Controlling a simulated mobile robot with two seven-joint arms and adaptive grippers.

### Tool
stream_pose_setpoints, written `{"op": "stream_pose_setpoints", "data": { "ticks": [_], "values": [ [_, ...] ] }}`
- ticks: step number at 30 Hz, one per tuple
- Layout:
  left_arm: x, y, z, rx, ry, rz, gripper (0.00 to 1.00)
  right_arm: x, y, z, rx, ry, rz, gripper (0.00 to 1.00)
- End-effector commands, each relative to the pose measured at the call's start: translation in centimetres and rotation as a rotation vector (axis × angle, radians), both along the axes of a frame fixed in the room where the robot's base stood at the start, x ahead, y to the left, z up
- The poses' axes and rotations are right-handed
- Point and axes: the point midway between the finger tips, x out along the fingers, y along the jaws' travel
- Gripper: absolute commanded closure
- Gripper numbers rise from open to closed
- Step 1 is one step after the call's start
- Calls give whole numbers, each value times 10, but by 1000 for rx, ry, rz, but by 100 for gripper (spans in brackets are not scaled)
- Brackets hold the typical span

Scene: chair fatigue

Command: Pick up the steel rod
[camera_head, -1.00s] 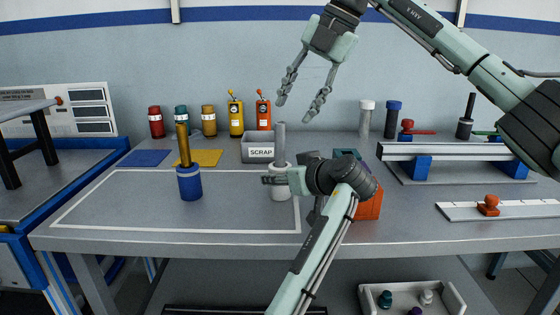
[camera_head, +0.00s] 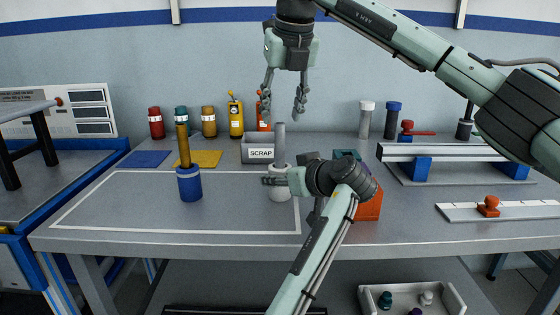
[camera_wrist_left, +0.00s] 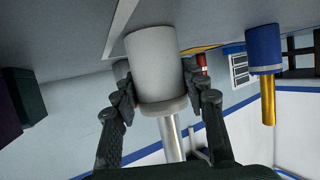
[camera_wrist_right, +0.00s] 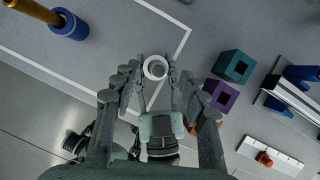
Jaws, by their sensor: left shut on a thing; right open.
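The steel rod (camera_head: 280,145) stands upright in a white cylindrical holder (camera_head: 280,195) on the table. In the left wrist view the rod (camera_wrist_left: 172,140) and holder (camera_wrist_left: 155,65) appear upside down. My left gripper (camera_head: 272,181) is shut around the holder, with a finger on each side of it. In the right wrist view the holder's round rim (camera_wrist_right: 155,68) shows between the right fingers; the rod is hard to make out there.
A blue holder (camera_head: 190,186) with a brass rod (camera_head: 183,145) stands to the left. A scrap bin (camera_head: 257,150) is behind. A teal block (camera_wrist_right: 233,66) and a purple block (camera_wrist_right: 224,97) lie right of the holder. The outlined table area (camera_head: 120,208) at left is mostly bare.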

Motion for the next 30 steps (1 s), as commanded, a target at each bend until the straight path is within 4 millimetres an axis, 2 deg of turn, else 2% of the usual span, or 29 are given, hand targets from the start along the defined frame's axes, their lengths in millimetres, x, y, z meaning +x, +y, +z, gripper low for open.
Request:
{"op": "stream_pose_setpoints", "data": {
  "ticks": [10,18,28,30],
  "values": [
    [0,0,0,0,0,0,87,11,4,-45,0,4,-1,57],
    [0,0,0,0,0,0,87,13,5,-48,0,1,-1,58],
    [0,0,0,0,0,0,87,13,5,-48,0,1,-1,99],
    [0,0,0,0,0,0,87,13,5,-48,0,1,-1,100]
  ]
}}
